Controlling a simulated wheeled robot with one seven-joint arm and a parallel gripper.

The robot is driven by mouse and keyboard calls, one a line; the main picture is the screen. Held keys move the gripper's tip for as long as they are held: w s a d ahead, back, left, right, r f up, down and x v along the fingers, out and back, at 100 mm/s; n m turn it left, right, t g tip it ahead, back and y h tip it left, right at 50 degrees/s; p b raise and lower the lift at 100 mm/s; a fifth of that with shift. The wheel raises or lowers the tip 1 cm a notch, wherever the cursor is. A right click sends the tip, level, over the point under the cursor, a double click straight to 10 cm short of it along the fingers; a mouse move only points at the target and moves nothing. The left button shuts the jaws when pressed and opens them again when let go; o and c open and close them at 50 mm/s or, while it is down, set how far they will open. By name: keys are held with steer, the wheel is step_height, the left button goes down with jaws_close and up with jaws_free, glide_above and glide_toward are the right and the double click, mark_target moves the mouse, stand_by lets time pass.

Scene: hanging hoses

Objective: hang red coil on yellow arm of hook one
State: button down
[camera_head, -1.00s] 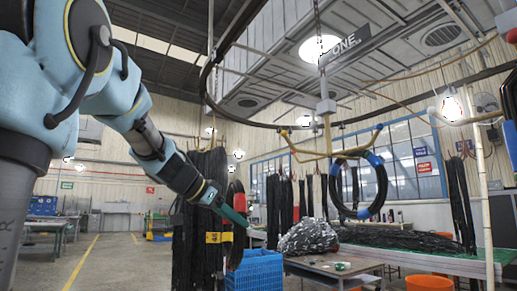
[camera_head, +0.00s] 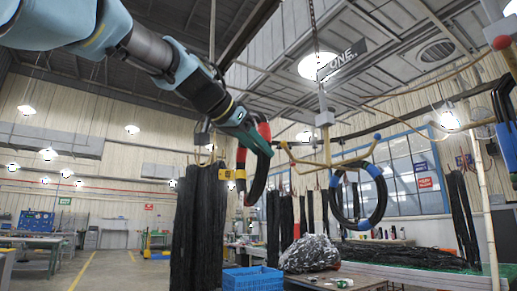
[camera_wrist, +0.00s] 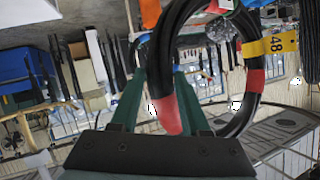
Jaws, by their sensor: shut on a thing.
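The red coil (camera_head: 261,178), a black hose ring with red bands and a yellow tag, hangs from my gripper (camera_head: 252,137) in the head view. In the wrist view my gripper (camera_wrist: 160,92) has its green fingers shut on a red-banded part of the coil (camera_wrist: 250,92). Hook one (camera_head: 326,128) hangs below a sign reading ONE (camera_head: 342,60). Its yellow-tipped arm (camera_head: 284,146) points left, close to the right of the held coil in the picture. The depth gap between them is unclear. A blue-banded coil (camera_head: 378,205) hangs on its blue-tipped arm.
A bundle of black hoses (camera_head: 200,220) hangs left of the held coil. A blue crate (camera_head: 252,279) and a table with a wrapped bundle (camera_head: 308,254) stand below. A red-tipped hook (camera_head: 501,43) shows at the far right. The left floor is open.

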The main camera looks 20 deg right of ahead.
steer(key=shift+s+a+b, duration=0.1)
steer(key=shift+a+b, duration=0.05)
steer(key=shift+b, duration=0.55)
steer(key=shift+w+d+p, duration=1.6)
steer(key=shift+d+p, duration=0.75)
steer(key=shift+d, duration=5.9)
steer(key=d+f+b, duration=0.3)
steer(key=f+b, duration=0.1)
steer(key=f, duration=0.3)
steer(key=shift+w, duration=0.3)
steer(key=shift+d, duration=0.1)
